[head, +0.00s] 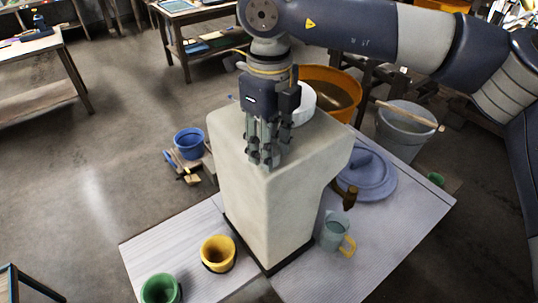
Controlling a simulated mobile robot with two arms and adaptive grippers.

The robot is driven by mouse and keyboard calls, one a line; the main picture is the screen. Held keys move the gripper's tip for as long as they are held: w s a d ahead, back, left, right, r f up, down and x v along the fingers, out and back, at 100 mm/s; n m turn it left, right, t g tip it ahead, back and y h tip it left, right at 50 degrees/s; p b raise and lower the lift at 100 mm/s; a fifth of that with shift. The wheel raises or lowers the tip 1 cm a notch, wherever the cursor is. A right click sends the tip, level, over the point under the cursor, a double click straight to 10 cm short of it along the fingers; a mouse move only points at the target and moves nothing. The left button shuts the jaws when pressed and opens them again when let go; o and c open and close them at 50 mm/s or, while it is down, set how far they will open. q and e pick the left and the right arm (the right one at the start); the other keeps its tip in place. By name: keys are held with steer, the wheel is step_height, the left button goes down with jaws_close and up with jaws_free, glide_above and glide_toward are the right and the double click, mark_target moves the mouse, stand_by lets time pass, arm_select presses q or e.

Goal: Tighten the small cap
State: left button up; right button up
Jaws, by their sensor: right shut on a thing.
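A tall pale block-shaped mould (255,220) stands upright on light boards in the middle of the head view. My right gripper (264,160) points down at the top of the mould, near its front edge. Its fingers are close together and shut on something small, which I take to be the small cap. The fingers hide the cap, so I cannot see its shape or how it sits. A white round thing (303,106) shows partly behind the gripper, at the back of the mould's top. My left gripper is not in view.
Yellow (218,254) and green (160,289) pots stand front left of the mould. A jug (336,232) and a blue-grey round lid (368,178) lie to its right. An orange tub (335,88) and grey bucket (405,128) stand behind. The floor at left is mostly clear.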

steer(key=m+b, duration=0.3)
steer(key=b, duration=0.1)
steer(key=m+b, duration=0.2)
steer(key=shift+f+m, duration=0.25)
steer(key=shift+m, duration=0.05)
steer(key=m+b, duration=0.2)
steer(key=m, duration=0.1)
steer(key=shift+b, duration=0.3)
steer(key=shift+r+m+b, duration=0.2)
steer(key=shift+m+b, duration=0.75)
steer(key=shift+m, duration=0.95)
steer(key=o, duration=0.9)
steer(key=shift+o, duration=0.9)
steer(key=shift+s, duration=0.1)
step_height(320, 180, up, 12)
